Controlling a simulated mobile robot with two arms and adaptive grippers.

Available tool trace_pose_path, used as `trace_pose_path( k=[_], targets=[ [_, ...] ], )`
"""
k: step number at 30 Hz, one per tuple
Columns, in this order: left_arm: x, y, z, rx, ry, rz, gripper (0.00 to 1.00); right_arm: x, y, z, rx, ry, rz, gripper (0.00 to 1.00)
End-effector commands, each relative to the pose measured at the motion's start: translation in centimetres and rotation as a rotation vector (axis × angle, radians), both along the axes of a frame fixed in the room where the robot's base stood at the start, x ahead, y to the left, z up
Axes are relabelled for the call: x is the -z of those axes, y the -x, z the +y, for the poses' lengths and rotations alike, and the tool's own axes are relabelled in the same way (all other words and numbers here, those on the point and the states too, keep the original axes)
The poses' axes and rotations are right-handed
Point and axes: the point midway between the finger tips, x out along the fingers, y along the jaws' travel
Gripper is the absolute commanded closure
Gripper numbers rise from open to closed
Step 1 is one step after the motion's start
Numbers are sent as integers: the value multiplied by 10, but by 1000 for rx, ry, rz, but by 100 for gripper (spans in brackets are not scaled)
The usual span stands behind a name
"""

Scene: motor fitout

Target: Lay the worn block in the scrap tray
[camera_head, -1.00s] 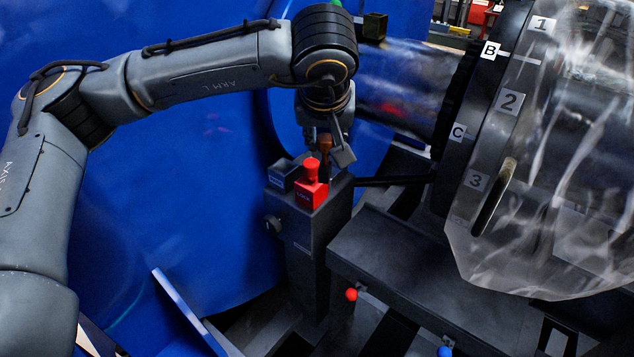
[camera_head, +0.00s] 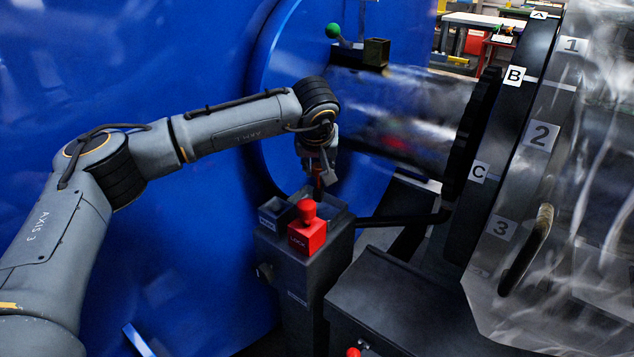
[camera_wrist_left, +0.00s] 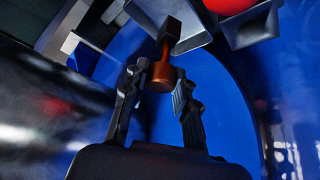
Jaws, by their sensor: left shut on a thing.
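My left gripper (camera_head: 318,170) is shut on a copper-brown round grip, which I take to be the worn block's (camera_head: 318,181). In the left wrist view the two fingers (camera_wrist_left: 160,88) flank this grip. I cannot tell whether that end touches the tray. In the head view an open grey tray (camera_head: 343,217) and a small labelled bin (camera_head: 268,222) top a dark pedestal; the label is too small to read. My right gripper is not in view.
A red block with a round knob (camera_head: 307,236) sits at the pedestal's front, close to the gripper. A large blue housing (camera_head: 200,230) lies behind my arm. A dark bench (camera_head: 410,310) is in front.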

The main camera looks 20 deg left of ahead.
Motion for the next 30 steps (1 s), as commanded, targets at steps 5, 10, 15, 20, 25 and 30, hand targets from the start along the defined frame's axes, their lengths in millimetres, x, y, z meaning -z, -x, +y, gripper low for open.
trace_pose_path(
  k=[5, 10, 15, 20, 25, 30],
  targets=[
    [12, -9, 4, 0, 1, 0, 100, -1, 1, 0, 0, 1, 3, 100],
    [25, -17, 9, -2, 0, 1, 100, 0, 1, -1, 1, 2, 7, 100],
    [50, -15, 9, 1, 0, 1, 100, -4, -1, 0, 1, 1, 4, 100],
    [52, -16, 9, 0, 1, -1, 100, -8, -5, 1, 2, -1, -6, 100],
    [53, -16, 9, 0, 1, -1, 100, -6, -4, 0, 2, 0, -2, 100],
    [55, -16, 9, -1, 0, 0, 62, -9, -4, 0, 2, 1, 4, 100]
  ],
)
